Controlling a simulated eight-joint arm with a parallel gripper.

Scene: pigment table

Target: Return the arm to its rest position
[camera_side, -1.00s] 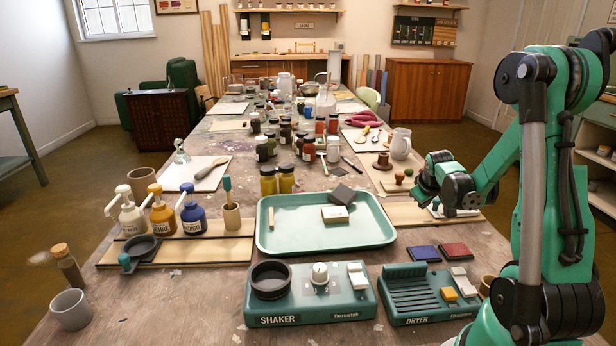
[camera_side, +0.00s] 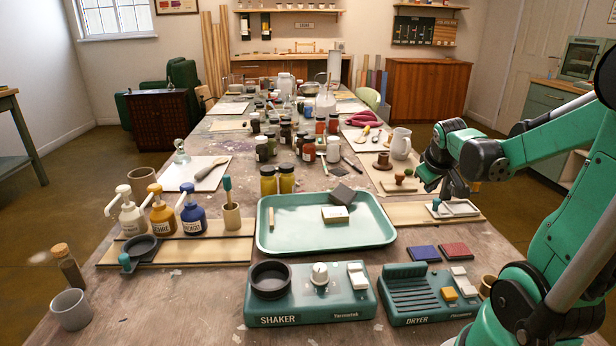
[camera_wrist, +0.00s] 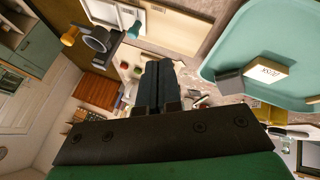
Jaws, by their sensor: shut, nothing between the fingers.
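My gripper (camera_side: 430,182) hangs at the right side of the table in the side view, above the wooden board (camera_side: 405,214) with a white tray (camera_side: 462,209). Its dark fingers are together in the wrist view (camera_wrist: 158,72), with nothing between them. A small blue-topped item (camera_side: 436,203) stands at the white tray's left end, below the gripper. My arm reaches in from the right edge, its forearm nearly level.
A teal tray (camera_side: 290,242) with a sponge and a labelled block lies left of the gripper. The shaker (camera_side: 330,305) and dryer (camera_side: 410,310) stand in front. Bottles and jars crowd the table behind. A white jug (camera_side: 401,143) stands near the gripper.

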